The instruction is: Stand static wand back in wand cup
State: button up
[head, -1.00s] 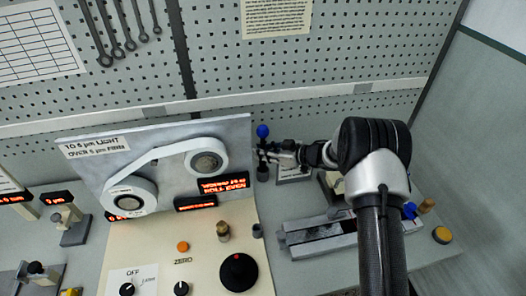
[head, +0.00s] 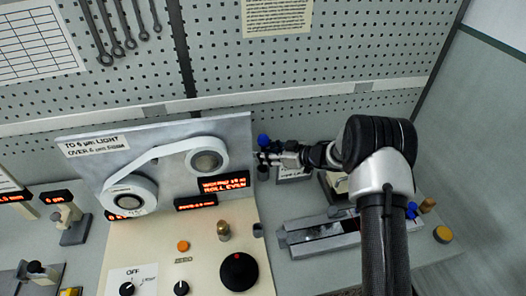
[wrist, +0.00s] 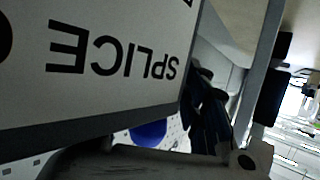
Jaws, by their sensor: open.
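The static wand shows as a blue knob (head: 263,140) just above my gripper, beside the right edge of the grey panel. Its shaft is hidden behind the fingers. My gripper (head: 265,157) is open, with its fingertips at the wand just below the knob. The wand cup (head: 262,173) is a small dark cup directly under the fingertips. The wand looks about upright over or in the cup; how deep it sits cannot be told. In the wrist view a round blue patch (wrist: 148,132), likely the knob, shows beyond a grey finger part.
The panel (head: 236,135) with its tape rollers stands close left of my gripper. A sign reading SPLICE (wrist: 110,60) fills much of the wrist view. A grey splicing fixture (head: 320,235) lies to the right on the bench. The pegboard wall (head: 330,60) is behind.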

jog(key=r+v, duration=0.1)
jog(key=v, duration=1.2)
jog(key=w+r+t+h, duration=0.1)
jog(key=w+r, duration=0.1)
jog(key=w+r+m+t+h, duration=0.1)
jog(key=w+r, duration=0.1)
jog(key=shift+w+d+r, duration=0.15)
jog(key=shift+w+d, duration=0.05)
jog(key=shift+w, duration=0.05)
jog(key=w+d+r+m+t+h, duration=0.1)
jog(key=d+r+m+t+h, duration=0.25)
jog(key=r, duration=0.55)
jog(key=s+d+r+m+h, duration=0.5)
jog(key=s+d+r+h, duration=0.35)
jog(key=s, duration=0.35)
jog(key=s+a+f+m+g, duration=0.1)
jog(key=s+g, duration=0.1)
jog(key=s, duration=0.8)
jog(key=s+a+f+m+g+y, duration=0.1)
jog(key=s+a+f+g, duration=0.1)
jog(key=s, duration=0.9)
jog(key=s+a+f+m+g, duration=0.1)
jog(key=s+f+g, duration=0.1)
jog(key=s, duration=0.8)
jog(key=shift+s+a+f+g+y+b, duration=0.2)
jog(key=shift+s+a+g+y+b, duration=0.1)
jog(key=shift+g+y, duration=0.1)
